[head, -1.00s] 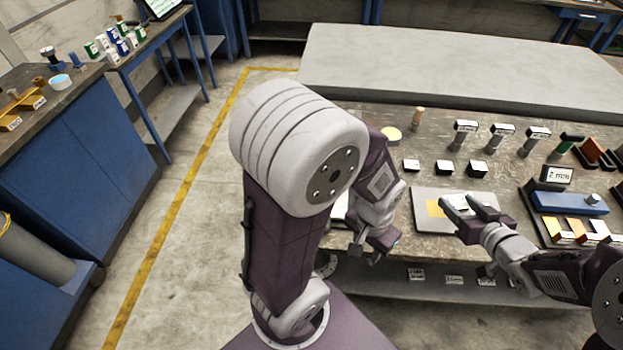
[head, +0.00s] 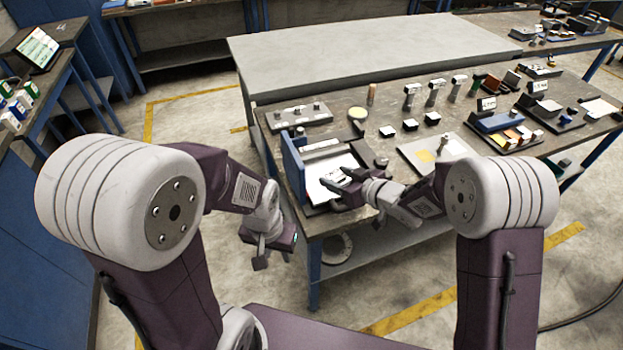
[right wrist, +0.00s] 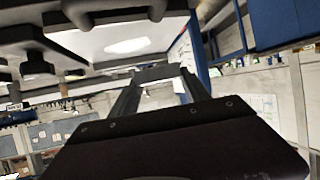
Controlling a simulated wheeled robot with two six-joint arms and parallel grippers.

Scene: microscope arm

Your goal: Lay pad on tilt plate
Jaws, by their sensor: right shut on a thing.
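My right gripper (head: 338,188) is over the white tilt plate (head: 318,166), which sits in a blue-sided fixture at the table's near left corner. Its fingers reach in from the right and are shut on a small pale piece that seems to be the pad, mostly hidden by the fingers. In the right wrist view the pale piece (right wrist: 160,94) shows between the fingers. I cannot tell whether it touches the plate. My left gripper (head: 273,258) hangs in front of the table's left corner, clear of the fixture, with its fingers apart and empty.
A grey board (head: 408,150) with a yellow patch (head: 425,156) lies right of the fixture. Small white-topped blocks (head: 410,125) and several upright handles (head: 434,92) stand behind. A grey panel with knobs (head: 297,117) lies behind the fixture. A blue tool block (head: 500,122) is farther right.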

